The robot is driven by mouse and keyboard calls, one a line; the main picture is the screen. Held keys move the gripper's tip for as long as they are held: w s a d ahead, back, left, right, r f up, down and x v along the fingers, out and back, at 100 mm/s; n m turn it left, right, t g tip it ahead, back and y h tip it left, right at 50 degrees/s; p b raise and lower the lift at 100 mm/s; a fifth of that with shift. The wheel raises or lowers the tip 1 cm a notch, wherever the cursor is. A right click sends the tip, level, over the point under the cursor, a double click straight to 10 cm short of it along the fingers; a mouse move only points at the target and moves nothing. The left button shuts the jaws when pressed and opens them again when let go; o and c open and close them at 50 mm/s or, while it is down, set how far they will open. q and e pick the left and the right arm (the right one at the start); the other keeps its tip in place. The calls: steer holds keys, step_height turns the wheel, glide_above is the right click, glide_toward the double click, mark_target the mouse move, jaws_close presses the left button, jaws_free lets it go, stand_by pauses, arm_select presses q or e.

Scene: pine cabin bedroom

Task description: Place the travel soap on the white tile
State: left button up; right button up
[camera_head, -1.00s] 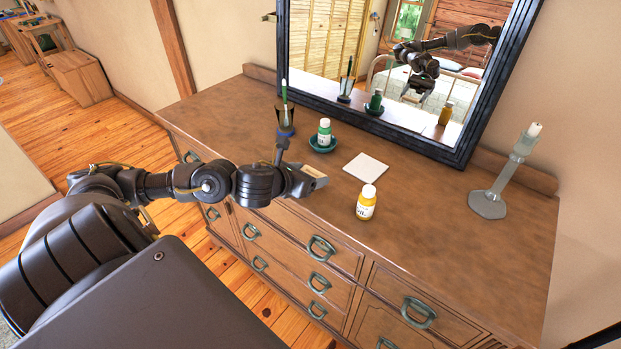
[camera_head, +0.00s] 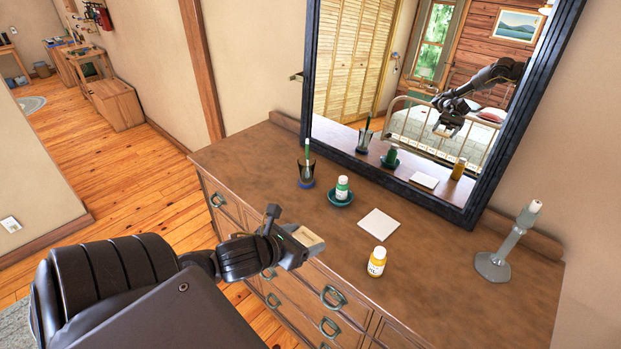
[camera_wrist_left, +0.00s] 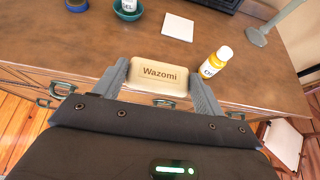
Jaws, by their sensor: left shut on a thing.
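My left gripper (camera_head: 304,245) is shut on the travel soap (camera_head: 308,237), a cream bar. The white tile (camera_head: 379,224) lies flat and bare on the dresser top, to the right of the soap and farther back. It also shows in the left wrist view (camera_wrist_left: 178,27). My right gripper is not in view.
A yellow-labelled bottle (camera_head: 377,261) stands in front of the tile. A cup with a toothbrush (camera_head: 307,173), a mirror (camera_head: 462,200) and a grey candlestick (camera_head: 494,263) stand on the dresser (camera_head: 260,165).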

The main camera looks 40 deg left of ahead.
arm_select(q)
steer(key=shift+p+v, duration=0.75)
steer(key=shift+v, duration=0.15)
steer(key=shift+s+d+r+p, duration=0.15)
steer(key=shift+s+d+p, duration=0.05)
steer(key=shift+s+p, duration=0.2)
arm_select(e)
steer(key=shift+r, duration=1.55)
